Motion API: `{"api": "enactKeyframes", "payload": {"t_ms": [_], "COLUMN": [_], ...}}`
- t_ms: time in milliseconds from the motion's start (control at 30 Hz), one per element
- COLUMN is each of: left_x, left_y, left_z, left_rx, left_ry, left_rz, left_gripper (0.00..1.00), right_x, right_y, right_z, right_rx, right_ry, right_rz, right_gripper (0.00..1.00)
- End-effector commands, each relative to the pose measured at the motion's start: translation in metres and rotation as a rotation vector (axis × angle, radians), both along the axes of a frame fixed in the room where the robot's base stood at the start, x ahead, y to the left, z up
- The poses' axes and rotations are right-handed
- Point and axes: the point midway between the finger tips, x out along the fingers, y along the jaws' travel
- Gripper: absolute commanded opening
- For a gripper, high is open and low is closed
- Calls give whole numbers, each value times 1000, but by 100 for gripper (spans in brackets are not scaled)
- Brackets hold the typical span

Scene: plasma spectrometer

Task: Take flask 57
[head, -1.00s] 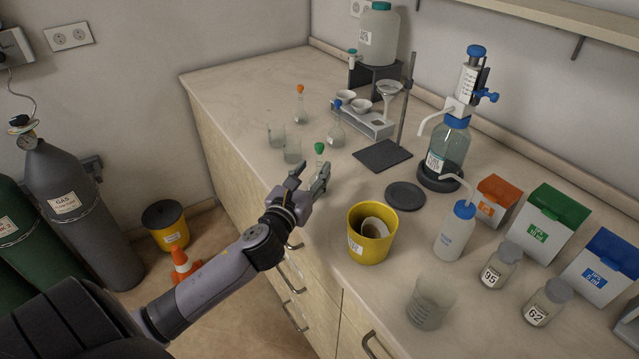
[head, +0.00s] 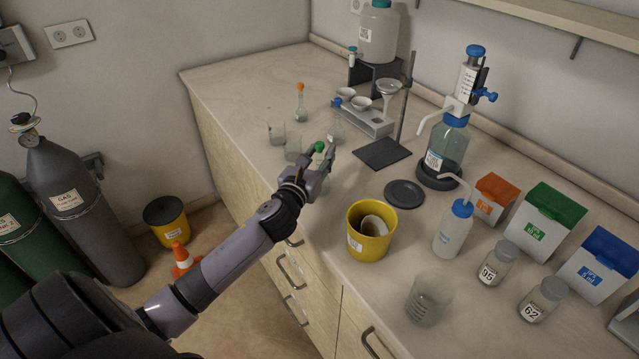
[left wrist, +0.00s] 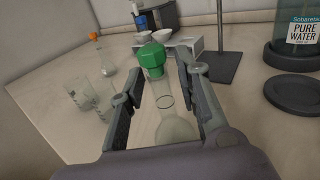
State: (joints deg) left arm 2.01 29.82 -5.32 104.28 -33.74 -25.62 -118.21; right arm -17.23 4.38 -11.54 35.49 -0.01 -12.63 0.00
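A flask with a green stopper (head: 319,147) stands on the bench near its front edge. In the left wrist view its clear neck and round body (left wrist: 177,130) lie between the fingers of my left gripper (left wrist: 158,88). The fingers are apart, with gaps showing on both sides of the neck. In the head view my left gripper (head: 320,165) hides most of this flask. A flask with an orange stopper (head: 301,103) and one with a blue stopper (head: 337,128) stand behind it. No number 57 is readable on any flask. My right gripper is not in view.
Two small beakers (head: 276,132) stand just left of the green-stoppered flask. A yellow bin (head: 368,245) stands to its right on the bench. A stand with a dark base (head: 382,154) and a dark round plate (head: 404,194) are behind. The bench's far left is clear.

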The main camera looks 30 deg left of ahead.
Motion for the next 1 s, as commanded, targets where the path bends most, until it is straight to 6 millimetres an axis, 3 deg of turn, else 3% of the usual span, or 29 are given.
{"api": "enactKeyframes", "payload": {"t_ms": [400, 1000], "left_x": [0, 0], "left_y": [0, 0], "left_z": [0, 1], "left_rx": [1, 1], "left_ry": [0, -1], "left_rz": [0, 0], "left_gripper": [0, 0], "right_x": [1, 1], "right_y": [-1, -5], "right_z": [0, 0], "right_rx": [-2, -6], "right_ry": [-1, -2], "right_rz": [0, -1], "right_gripper": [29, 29]}}
